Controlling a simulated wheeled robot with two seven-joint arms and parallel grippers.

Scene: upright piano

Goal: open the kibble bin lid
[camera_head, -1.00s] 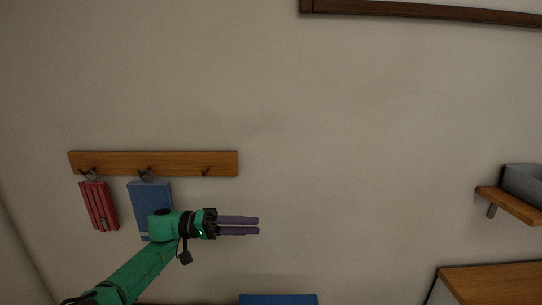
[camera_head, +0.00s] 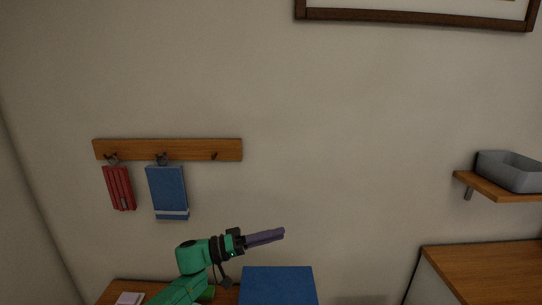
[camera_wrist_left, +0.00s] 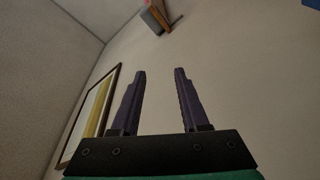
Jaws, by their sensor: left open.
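A blue box-shaped thing (camera_head: 278,285), which may be the kibble bin, shows at the bottom middle of the head view. Only its upper part is in view, and I cannot make out a separate lid or handle. My left gripper (camera_head: 282,233) is in the air just above and in front of the blue thing's top left in the picture, pointing right and slightly up. In the left wrist view its two purple fingers (camera_wrist_left: 157,75) stand apart with nothing between them. My right gripper is not in view.
A wooden hook rail (camera_head: 170,150) on the wall holds a red item (camera_head: 120,188) and a blue towel-like item (camera_head: 168,190). A wooden surface (camera_head: 118,290) is at lower left. At right are a grey tray (camera_head: 510,172) on a shelf and a wooden top (camera_head: 490,268).

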